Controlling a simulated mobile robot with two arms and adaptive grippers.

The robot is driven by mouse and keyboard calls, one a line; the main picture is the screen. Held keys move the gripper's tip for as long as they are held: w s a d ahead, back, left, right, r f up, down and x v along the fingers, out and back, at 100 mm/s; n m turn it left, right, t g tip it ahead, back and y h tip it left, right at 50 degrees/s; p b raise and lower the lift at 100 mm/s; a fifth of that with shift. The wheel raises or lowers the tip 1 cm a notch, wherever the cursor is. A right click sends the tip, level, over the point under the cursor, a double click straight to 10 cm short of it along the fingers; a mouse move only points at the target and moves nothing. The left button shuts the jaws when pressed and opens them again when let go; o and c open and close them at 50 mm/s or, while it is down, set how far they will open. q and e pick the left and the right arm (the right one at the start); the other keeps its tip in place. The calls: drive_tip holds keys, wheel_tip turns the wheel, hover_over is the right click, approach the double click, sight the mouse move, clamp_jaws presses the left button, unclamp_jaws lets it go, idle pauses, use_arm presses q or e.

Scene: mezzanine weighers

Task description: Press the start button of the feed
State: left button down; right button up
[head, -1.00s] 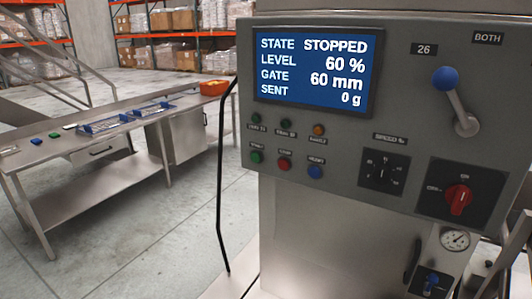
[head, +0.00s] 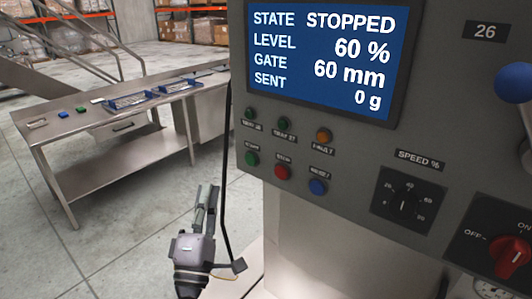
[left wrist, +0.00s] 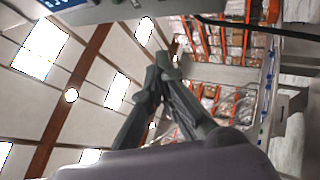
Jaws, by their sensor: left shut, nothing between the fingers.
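The feed's grey control panel (head: 345,165) fills the right of the head view. Its screen (head: 325,52) reads STATE STOPPED, LEVEL 60 %, GATE 60 mm, SENT 0 g. The green start button (head: 251,158) is at the left end of the lower button row, beside a red stop button (head: 282,172) and a blue button (head: 318,187). My left gripper (head: 208,190) is shut and empty, pointing up, below and left of the green button and apart from it. Its closed fingers (left wrist: 166,68) also show in the left wrist view. My right gripper is not in view.
A black cable (head: 225,180) hangs by the panel's left edge, close to my left gripper. A speed dial (head: 404,200), a red switch (head: 511,256) and a blue-knobbed lever (head: 515,83) are on the panel. A steel table (head: 80,130) with blue trays stands at the left.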

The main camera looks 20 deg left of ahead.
sight(250, 160)
use_arm(q)
drive_tip(key=w+d+r+n, duration=0.1)
drive_tip(key=w+d, duration=0.1)
drive_tip(key=w, duration=0.5)
drive_tip(key=shift+w+d+r+y, duration=0.3)
drive_tip(key=shift+w+r, duration=0.1)
idle(0.4)
drive_tip(key=shift+w, duration=0.1)
idle(1.3)
drive_tip(key=shift+w+d, duration=0.15)
drive_tip(key=shift+w, duration=0.15)
drive_tip(key=shift+w+d, duration=0.15)
drive_tip(key=shift+w, duration=0.25)
idle(0.6)
drive_tip(key=shift+s, duration=0.1)
drive_tip(key=shift+s+a, duration=0.3)
drive_tip(key=shift+s, duration=0.45)
